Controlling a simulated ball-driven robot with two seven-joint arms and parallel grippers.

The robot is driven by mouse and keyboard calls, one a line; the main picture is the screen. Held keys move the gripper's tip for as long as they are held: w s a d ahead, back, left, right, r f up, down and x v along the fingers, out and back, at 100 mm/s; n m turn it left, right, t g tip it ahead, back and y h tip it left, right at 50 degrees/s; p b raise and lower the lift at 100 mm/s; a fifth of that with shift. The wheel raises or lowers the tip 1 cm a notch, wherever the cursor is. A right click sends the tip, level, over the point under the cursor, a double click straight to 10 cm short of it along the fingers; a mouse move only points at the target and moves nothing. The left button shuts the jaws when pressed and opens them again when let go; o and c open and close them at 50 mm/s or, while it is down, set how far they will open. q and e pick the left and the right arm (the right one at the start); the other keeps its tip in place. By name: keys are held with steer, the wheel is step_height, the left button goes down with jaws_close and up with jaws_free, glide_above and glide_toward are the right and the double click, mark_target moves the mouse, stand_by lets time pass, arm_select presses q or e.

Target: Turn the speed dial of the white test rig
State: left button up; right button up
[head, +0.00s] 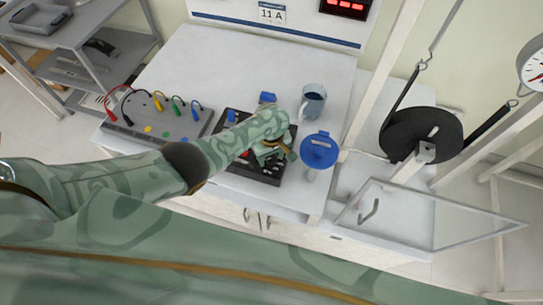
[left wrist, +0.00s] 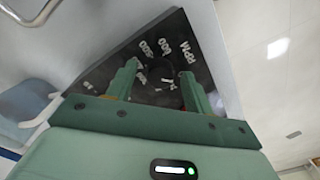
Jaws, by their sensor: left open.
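The black control panel (head: 240,169) of the white test rig lies on the white worktop (head: 200,75) in the head view. My left gripper (head: 275,150) is over its right part. The speed dial is dark against the black panel between the fingers and hard to make out. I cannot tell whether the fingers touch it. My right gripper is not in view.
A blue round-topped object (head: 319,150) stands close right of my gripper, and a grey-blue mug (head: 313,101) behind it. A grey box with coloured leads (head: 160,130) is at left. A black wheel (head: 423,135) and a clear framed guard (head: 410,215) are at right.

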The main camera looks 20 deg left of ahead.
arm_select(q)
steer(key=c, duration=1)
